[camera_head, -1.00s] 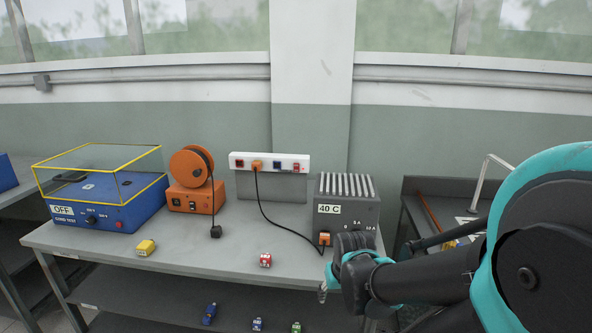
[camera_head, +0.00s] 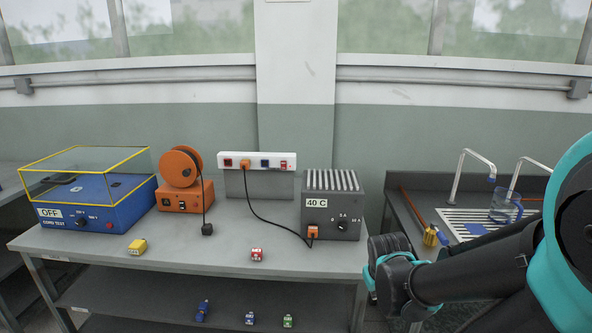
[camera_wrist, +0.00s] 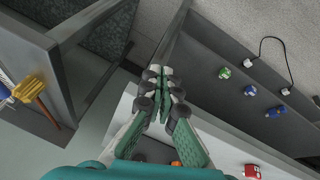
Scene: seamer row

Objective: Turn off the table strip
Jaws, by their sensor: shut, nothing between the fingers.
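The white table strip (camera_head: 256,161) is mounted on a grey upright panel at the back of the table (camera_head: 95,249). A dark red piece sits at its left end, then an orange plug (camera_head: 245,163), a dark blue piece and a small red switch (camera_head: 284,164) at the right end. I cannot tell the switch's position. My gripper (camera_wrist: 165,83) is shut and empty in the wrist view, pointing away from the strip, which is not seen there. In the head view my arm is at the lower right, beyond the table's right end, well apart from the strip.
A grey 40 C box (camera_head: 333,205) takes the orange plug's black cable. An orange reel unit (camera_head: 183,196) and a blue tester (camera_head: 93,209) stand left. Yellow (camera_head: 137,247) and red (camera_head: 257,254) blocks lie in front. A sink bench (camera_head: 452,198) is right.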

